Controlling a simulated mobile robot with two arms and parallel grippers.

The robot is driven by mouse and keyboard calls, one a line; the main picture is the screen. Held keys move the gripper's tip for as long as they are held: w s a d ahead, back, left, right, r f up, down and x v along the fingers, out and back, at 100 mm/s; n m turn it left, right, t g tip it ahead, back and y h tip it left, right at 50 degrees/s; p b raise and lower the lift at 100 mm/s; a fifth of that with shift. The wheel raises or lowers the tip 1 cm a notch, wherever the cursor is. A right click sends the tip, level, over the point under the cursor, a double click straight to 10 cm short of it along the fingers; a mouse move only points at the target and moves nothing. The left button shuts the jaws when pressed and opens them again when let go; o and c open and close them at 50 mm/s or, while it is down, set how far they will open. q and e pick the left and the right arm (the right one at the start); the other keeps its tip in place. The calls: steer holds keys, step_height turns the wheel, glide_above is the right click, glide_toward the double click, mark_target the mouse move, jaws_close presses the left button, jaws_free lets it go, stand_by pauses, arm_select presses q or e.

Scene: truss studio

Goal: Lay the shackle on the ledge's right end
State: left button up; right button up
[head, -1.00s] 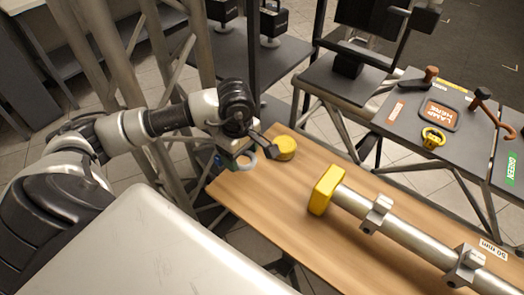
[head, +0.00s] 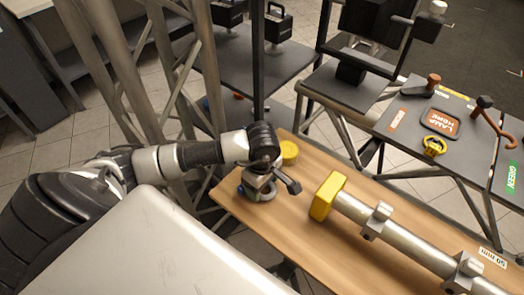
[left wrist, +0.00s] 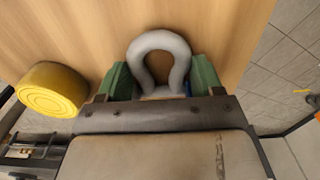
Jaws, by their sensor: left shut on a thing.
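The grey U-shaped shackle (left wrist: 158,50) is between the green fingertips of my left gripper (left wrist: 160,82), which is shut on it. Its rounded bow points away from the gripper; its lower ends are hidden between the fingers. In the head view my left gripper (head: 258,190) is over the left part of a long wooden top (head: 300,240), which may be the ledge. Whether the shackle touches the wood I cannot tell. My right gripper is not in view.
A round yellow thing (head: 289,152) is on the wood just beyond my gripper. A metal tube (head: 405,240) with a yellow end block (head: 327,196) and clamps lies along the wood to the right. A dark table (head: 400,125) with tools stands behind. Bare wood lies in front of the tube.

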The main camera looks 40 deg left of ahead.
arm_select(q)
steer(key=o, duration=1)
steer(key=shift+f, duration=0.1)
steer(key=shift+c, duration=0.2)
step_height(320, 180, up, 12)
steer(key=shift+b, duration=0.35)
